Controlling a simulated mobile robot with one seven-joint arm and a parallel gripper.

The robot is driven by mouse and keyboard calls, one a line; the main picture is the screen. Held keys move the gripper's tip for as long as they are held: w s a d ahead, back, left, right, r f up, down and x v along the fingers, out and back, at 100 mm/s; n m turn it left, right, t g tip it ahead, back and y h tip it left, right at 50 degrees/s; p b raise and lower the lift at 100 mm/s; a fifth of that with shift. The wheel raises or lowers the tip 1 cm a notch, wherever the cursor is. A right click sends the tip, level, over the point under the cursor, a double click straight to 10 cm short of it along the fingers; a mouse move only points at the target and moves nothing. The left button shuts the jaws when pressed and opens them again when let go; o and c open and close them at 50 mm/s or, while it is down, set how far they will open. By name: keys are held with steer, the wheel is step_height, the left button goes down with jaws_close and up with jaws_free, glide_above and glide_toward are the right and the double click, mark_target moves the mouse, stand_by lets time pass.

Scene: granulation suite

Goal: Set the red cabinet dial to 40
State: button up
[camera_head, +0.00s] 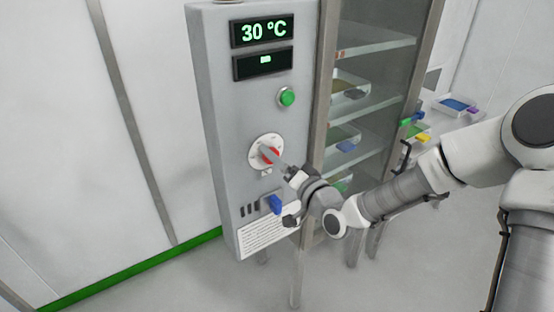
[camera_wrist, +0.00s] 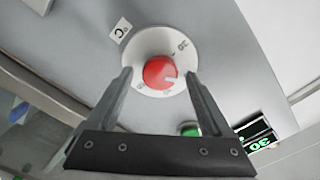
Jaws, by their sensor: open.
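The red dial (camera_head: 268,153) sits on a white round scale plate on the front of the grey cabinet (camera_head: 225,120). In the wrist view the red dial (camera_wrist: 160,72) with its pale pointer mark lies between and beyond the two fingers. The upper display (camera_head: 263,32) reads 30 °C in green.
A second display (camera_head: 263,64), a green button (camera_head: 287,97) and a blue switch (camera_head: 274,204) are on the same panel. A printed label (camera_head: 266,234) is below. A glass-doored section with trays on shelves (camera_head: 370,105) adjoins at the right. Floor at the left is clear.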

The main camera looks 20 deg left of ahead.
steer(key=p+v, duration=1.1)
steer(key=v, duration=0.6)
steer(key=shift+d+p, duration=0.2)
steer(key=shift+p, duration=0.15)
steer(key=shift+s, duration=0.1)
stand_by(0.3)
